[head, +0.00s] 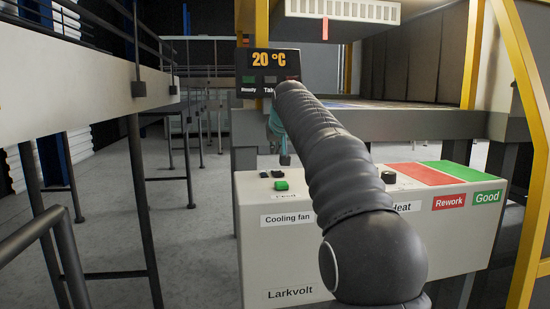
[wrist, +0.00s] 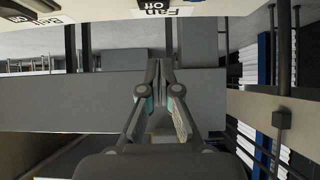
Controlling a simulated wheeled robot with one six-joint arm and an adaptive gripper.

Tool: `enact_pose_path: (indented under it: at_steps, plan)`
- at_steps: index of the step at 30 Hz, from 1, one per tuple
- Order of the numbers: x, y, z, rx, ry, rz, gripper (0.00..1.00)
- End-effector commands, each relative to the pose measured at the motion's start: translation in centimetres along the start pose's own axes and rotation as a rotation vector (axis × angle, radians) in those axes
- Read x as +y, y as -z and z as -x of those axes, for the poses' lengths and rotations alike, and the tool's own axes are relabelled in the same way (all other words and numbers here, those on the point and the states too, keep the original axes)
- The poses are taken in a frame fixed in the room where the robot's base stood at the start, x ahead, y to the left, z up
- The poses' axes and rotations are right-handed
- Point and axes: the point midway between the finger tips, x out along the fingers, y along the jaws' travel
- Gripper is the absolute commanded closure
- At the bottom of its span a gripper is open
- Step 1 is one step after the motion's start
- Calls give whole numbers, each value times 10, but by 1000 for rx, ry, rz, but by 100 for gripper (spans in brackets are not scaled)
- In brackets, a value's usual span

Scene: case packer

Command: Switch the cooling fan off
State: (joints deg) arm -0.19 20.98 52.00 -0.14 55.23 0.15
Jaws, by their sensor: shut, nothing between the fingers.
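The cream control box (head: 300,250) marked Larkvolt carries a "Cooling fan" label (head: 288,219) on its front face. Above that label a small green switch or button (head: 281,185) sits on the top face, with small dark pieces (head: 278,173) behind it. Whether the switch is on or off, I cannot tell. My gripper (head: 285,160) hangs above the box top behind the green piece, apart from it and partly hidden by my arm. In the wrist view my gripper (wrist: 158,90) is shut and empty.
A dark knob (head: 389,177) and red and green panels (head: 410,174) lie on the box's right part. A yellow post (head: 535,110) stands at the right. A railed conveyor (head: 75,95) runs along the left.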

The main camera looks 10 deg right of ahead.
Motion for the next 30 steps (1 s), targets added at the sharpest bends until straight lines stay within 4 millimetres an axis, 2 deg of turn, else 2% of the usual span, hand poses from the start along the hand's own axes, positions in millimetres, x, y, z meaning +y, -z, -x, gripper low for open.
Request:
enact_pose_path:
  at_steps: [1,3,12,18,30]
  plan:
    - [0,5,16,7,0,0,100]
    - [1,8,30,7,-1,-1,100]
    - [1,19,77,5,-1,-1,100]
    - [1,21,88,3,-1,-1,100]
    - [1,20,91,0,-1,-1,100]
